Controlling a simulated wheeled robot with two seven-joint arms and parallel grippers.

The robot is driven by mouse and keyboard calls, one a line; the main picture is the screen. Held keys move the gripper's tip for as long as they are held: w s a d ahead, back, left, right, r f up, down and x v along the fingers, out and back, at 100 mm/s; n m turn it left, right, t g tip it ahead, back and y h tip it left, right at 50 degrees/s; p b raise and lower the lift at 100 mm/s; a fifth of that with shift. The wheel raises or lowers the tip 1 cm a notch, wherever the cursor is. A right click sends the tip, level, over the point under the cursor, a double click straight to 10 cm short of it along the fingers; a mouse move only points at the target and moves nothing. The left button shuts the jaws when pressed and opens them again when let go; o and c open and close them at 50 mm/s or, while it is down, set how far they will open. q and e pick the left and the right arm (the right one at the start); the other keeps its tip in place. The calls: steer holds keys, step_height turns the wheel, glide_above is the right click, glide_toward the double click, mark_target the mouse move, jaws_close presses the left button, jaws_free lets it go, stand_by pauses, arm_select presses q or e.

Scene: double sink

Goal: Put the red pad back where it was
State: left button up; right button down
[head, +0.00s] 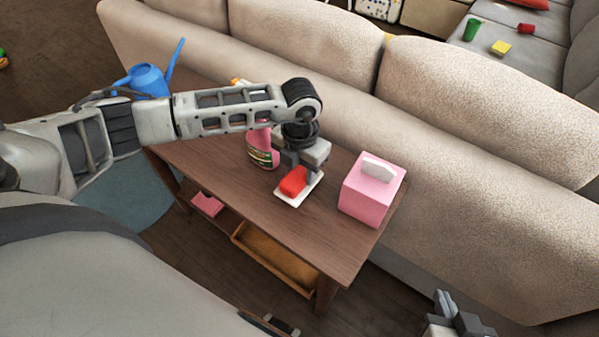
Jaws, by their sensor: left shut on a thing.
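The red pad (294,181) is at a small white tray (311,188) on the brown wooden table. My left gripper (297,173) reaches down from above and is shut on the red pad. The gripper body hides part of the pad and the tray's far side. I cannot tell whether the pad rests on the tray or is just above it. My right gripper (456,312) is low at the bottom right, away from the table, and whether its fingers are open or shut is unclear.
A blue watering can (148,80) is at the table's far left. A beige sofa (330,85) runs behind. The table's front (270,225) is clear.

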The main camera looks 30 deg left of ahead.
arm_select(q)
steer(key=shift+f, duration=0.85)
steer(key=shift+f, duration=0.2)
steer(key=o, duration=1.3)
steer(key=shift+r, duration=0.1)
